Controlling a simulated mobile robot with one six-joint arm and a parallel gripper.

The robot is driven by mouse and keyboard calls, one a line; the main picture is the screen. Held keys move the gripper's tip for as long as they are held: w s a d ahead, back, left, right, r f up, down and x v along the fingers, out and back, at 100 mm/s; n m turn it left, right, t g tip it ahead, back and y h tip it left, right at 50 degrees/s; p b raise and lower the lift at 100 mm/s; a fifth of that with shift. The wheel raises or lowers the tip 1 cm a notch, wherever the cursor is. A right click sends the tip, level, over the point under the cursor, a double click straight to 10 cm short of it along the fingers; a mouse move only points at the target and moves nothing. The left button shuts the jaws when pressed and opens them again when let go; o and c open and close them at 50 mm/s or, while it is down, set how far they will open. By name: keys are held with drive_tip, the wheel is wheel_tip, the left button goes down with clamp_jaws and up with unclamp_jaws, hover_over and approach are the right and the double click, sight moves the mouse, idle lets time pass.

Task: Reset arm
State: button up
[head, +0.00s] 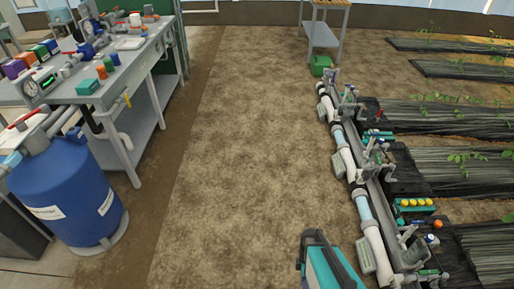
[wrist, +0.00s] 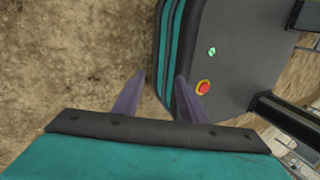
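My gripper (wrist: 161,82) shows in the wrist view. Its two dark purple fingers stand apart with nothing held between them, so it is open and empty. Behind the fingers lie bare brown soil and the rounded teal-and-black edge of my own base, with a red button on its top. I cannot tell how far the fingertips are from the base. In the head view, a teal-and-black part of my arm shows at the bottom, right of the middle. The fingers do not show there.
A grey workbench (head: 143,101) with instruments and fittings stands at the left, beside a blue tank (head: 68,200). A white pipe line with valves (head: 345,152) runs along the right, next to dark planting beds (head: 445,115). The soil floor (head: 240,130) between them is clear.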

drive_tip(key=s+a+r+m, duration=0.1)
drive_tip(key=s+m, duration=0.6)
drive_tip(key=m, duration=1)
drive_tip(key=shift+s+a+r+g, duration=0.3)
drive_tip(key=shift+a+r, duration=0.1)
drive_tip(key=shift+r, duration=0.5)
